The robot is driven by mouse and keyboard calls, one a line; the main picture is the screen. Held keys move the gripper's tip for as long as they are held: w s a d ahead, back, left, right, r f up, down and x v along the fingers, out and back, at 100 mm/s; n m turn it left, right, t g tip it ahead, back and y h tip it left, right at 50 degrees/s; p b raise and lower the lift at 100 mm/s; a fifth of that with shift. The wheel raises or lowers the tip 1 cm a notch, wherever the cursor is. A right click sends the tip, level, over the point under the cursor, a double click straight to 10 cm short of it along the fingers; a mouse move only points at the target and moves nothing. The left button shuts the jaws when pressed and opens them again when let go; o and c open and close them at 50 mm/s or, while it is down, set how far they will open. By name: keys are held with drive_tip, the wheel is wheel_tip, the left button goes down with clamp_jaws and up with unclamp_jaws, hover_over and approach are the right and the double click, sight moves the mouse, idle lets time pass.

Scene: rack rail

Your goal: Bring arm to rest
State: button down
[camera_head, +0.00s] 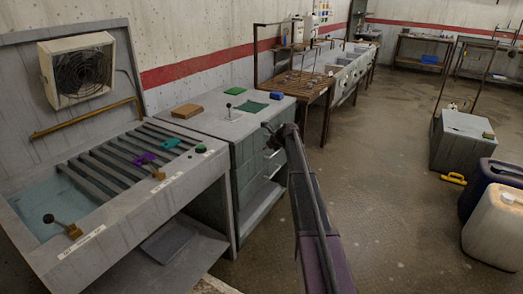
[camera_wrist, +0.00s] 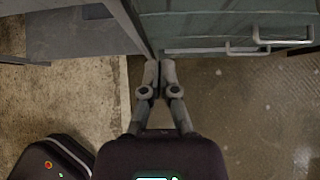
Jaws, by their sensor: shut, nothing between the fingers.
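My arm rises from the bottom of the head view. My gripper (camera_head: 268,127) is at its far end, in front of the grey-green drawer cabinet (camera_head: 245,155). In the wrist view my gripper (camera_wrist: 157,75) points toward the foot of the cabinet, with its two fingers together and nothing between them. Drawer handles (camera_wrist: 283,35) show above and to the right of the fingers. From these views I cannot tell whether the fingertips touch the cabinet.
A slatted rack bench (camera_head: 120,170) with purple and teal pieces stands at left. A brown block (camera_head: 187,111) and a blue block (camera_head: 277,95) lie on the cabinet top. A grey box (camera_head: 463,140) and a white canister (camera_head: 495,228) stand at right. The middle floor (camera_head: 375,170) is clear.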

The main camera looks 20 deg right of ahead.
idle(0.3)
drive_tip(key=s+a+r+n+g+h+p, duration=0.1)
drive_tip(key=s+a+n+p, duration=0.1)
drive_tip(key=s+a+n, duration=0.45)
drive_tip(key=s+a+n+g+h+p, duration=0.1)
drive_tip(key=s+a+n+g+p, duration=0.15)
drive_tip(key=s, duration=0.75)
drive_tip(key=s+a+r+n+g+p, duration=0.1)
drive_tip(key=s+a+n+p, duration=0.1)
drive_tip(key=s+a+n, duration=0.5)
drive_tip(key=s+a+r+n+g+h+p, duration=0.1)
drive_tip(key=s+n, duration=0.5)
drive_tip(key=s, duration=0.6)
drive_tip(key=s+a+r+n+g+h+p, duration=0.1)
drive_tip(key=s+n, duration=0.5)
drive_tip(key=s, duration=0.7)
drive_tip(key=r+h+p, duration=0.1)
drive_tip(key=h+p, duration=0.1)
drive_tip(key=shift+a+r+p, duration=0.35)
drive_tip(key=shift+a+r, duration=0.05)
